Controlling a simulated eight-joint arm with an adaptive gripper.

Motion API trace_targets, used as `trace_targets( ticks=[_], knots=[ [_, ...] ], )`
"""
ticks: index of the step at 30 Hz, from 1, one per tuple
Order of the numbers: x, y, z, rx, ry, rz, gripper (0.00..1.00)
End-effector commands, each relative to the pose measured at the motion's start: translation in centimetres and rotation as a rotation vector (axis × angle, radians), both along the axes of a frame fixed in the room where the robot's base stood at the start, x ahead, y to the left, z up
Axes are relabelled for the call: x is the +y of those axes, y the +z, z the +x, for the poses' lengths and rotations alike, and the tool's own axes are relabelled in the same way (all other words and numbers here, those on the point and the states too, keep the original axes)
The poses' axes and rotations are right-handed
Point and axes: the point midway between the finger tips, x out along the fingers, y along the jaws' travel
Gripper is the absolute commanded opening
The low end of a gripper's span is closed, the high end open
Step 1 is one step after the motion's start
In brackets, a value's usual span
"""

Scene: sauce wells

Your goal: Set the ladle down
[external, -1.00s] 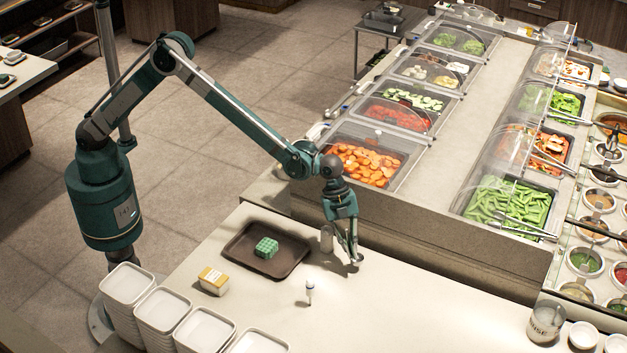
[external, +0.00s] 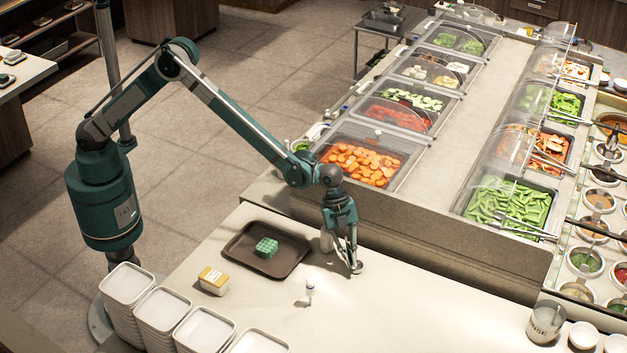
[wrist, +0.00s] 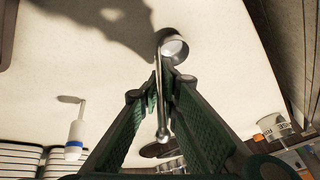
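The ladle is a thin metal utensil with a round bowl (wrist: 174,48). In the wrist view its handle (wrist: 161,115) runs between the two fingers, and the bowl lies just beyond their tips. My gripper (wrist: 162,78) is closed in on the handle. In the external view my gripper (external: 352,252) points down over the pale counter, to the right of the brown tray. The bowl (external: 357,268) shows at the fingertips, at or very near the counter surface. I cannot tell whether it touches.
A brown tray (external: 236,256) holds a green block (external: 267,247). Stacked white dishes (external: 166,310) line the front. Food wells (external: 402,180) rise behind.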

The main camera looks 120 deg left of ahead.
Motion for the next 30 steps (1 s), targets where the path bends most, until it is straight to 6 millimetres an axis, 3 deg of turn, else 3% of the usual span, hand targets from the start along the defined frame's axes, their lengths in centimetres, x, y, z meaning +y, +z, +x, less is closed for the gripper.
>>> trace_targets(
  ticks=[4, 6, 9, 23, 30],
  knots=[
    [0.0, -0.3, 0.0, 0.0, 0.0, 0.0, 0.0],
    [0.0, -0.3, 0.0, 0.0, 0.0, 0.0, 0.13],
    [0.0, -0.3, 0.0, 0.0, 0.0, 0.0, 0.22],
    [0.0, 0.1, 0.0, 0.0, 0.0, 0.0, 0.22],
    [0.3, 1.6, -0.6, 0.0, 0.0, 0.0, 0.22]
  ],
)
